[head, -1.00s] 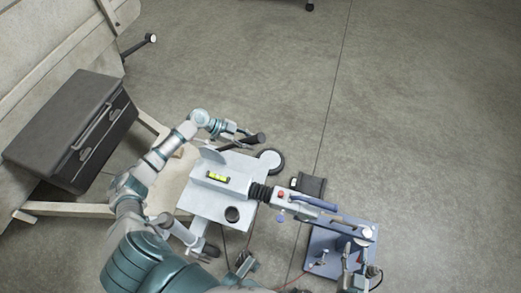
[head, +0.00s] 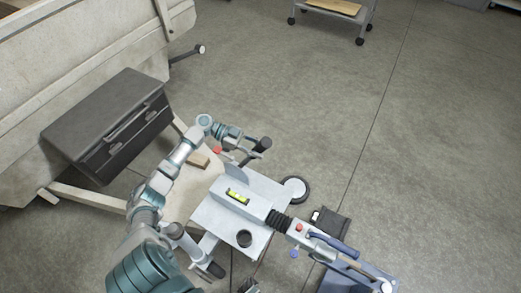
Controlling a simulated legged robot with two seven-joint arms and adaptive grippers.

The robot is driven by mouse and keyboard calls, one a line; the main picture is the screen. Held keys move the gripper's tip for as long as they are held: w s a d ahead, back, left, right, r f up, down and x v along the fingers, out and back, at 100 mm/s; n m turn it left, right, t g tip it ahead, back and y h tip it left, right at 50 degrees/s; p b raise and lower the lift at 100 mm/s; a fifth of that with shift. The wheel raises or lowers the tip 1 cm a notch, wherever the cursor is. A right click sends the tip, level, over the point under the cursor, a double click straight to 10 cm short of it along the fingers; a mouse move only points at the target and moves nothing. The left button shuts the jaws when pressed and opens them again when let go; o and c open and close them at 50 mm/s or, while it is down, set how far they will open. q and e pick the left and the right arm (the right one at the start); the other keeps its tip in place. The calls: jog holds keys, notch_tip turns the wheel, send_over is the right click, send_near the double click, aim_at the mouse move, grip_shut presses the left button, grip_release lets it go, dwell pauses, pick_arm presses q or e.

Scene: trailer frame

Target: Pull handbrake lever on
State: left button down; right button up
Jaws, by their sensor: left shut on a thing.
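A lever with a black grip (head: 263,144), which looks like the handbrake lever, rises at the far side of the pale grey trailer frame plate (head: 213,217). My left gripper (head: 247,151) is shut on it, just below and left of the grip's end. The lower part of the lever is hard to make out behind the gripper and a grey curved plate (head: 236,173). My right gripper is not in view.
A spirit level (head: 238,196) lies on the frame's housing. A wheel (head: 294,189) stands beside it. The coupling with a blue handle (head: 333,244) extends lower right. A dark box (head: 106,122) is at left. Open floor lies beyond.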

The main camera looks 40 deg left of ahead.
pick_arm(q)
jog(key=shift+w+a, duration=0.1)
jog(key=shift+a, duration=0.05)
jog(key=c, duration=0.7)
grip_release()
jog(key=shift+a, duration=0.1)
jog(key=shift+a, duration=0.15)
jog(key=v, duration=1.1)
jog(key=shift+s+a, duration=0.2)
jog(key=shift+a, duration=0.2)
